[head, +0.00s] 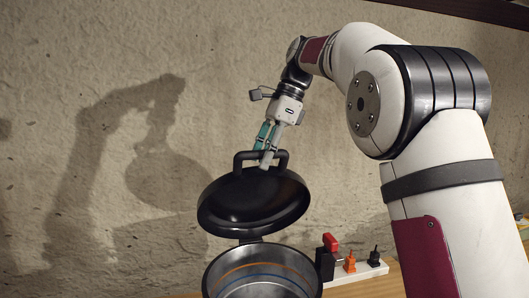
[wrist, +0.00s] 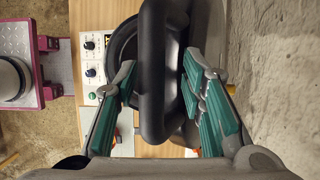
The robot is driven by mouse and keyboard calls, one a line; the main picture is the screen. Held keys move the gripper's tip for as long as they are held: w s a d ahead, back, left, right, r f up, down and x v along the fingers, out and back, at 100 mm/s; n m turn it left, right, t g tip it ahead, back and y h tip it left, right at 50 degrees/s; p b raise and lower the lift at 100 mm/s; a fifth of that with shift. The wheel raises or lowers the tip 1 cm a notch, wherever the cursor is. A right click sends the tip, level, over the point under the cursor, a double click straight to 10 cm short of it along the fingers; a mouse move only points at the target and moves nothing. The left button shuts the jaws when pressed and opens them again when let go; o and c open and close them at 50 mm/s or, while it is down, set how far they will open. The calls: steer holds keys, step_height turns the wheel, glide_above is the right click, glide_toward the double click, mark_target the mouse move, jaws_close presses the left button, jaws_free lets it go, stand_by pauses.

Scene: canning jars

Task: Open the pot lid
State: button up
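The black pot lid (head: 250,207) stands tilted up on its hinge above the metal pot (head: 225,270), whose rim and inside show in the head view. The lid's loop handle (head: 283,160) is at its top edge. My gripper (head: 264,158) is at this handle, with a fingertip reaching into the loop. In the wrist view, the dark handle bar (wrist: 152,85) lies between my two green-padded fingers (wrist: 160,62), which are spread apart on either side. A narrow gap shows on the left side; contact on the right side cannot be told.
A red switch (head: 331,243) is nearby. The wall stands close behind. The wrist view shows a knob panel (wrist: 91,66) and a pink stand (wrist: 45,92).

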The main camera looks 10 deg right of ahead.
steer(key=shift+s+r, duration=0.2)
steer(key=shift+r, duration=0.1)
steer(key=shift+v, duration=3.7)
